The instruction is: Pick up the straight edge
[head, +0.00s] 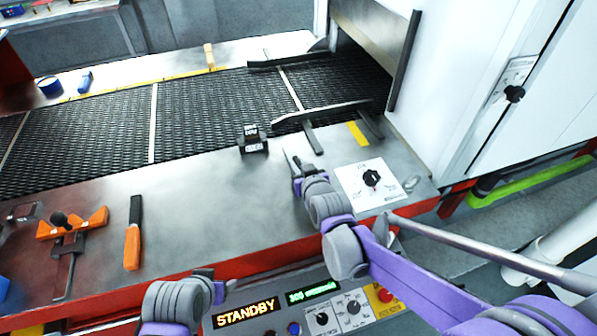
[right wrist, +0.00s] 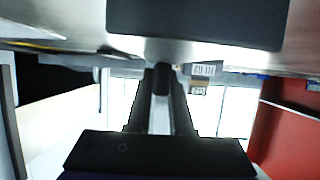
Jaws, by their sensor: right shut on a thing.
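My right gripper (head: 292,162) is low over the front metal ledge, to the right of a small black counter block. In the right wrist view its dark fingers (right wrist: 161,95) are shut on a slim greyish piece (right wrist: 160,112). I take this piece to be the straight edge, but it is seen nearly end-on and mostly hidden, so its length and outline cannot be made out. My left arm's grey and purple end (head: 180,303) is at the bottom, in front of the ledge. Its fingers do not show clearly.
The counter block (head: 253,140) stands close to the right gripper and also shows in the wrist view (right wrist: 202,71). Dark guide bars (head: 322,114) lie over the mesh belt (head: 205,112). An orange-handled tool (head: 132,245) and orange clamp-like piece (head: 88,222) lie left. The ledge's middle is clear.

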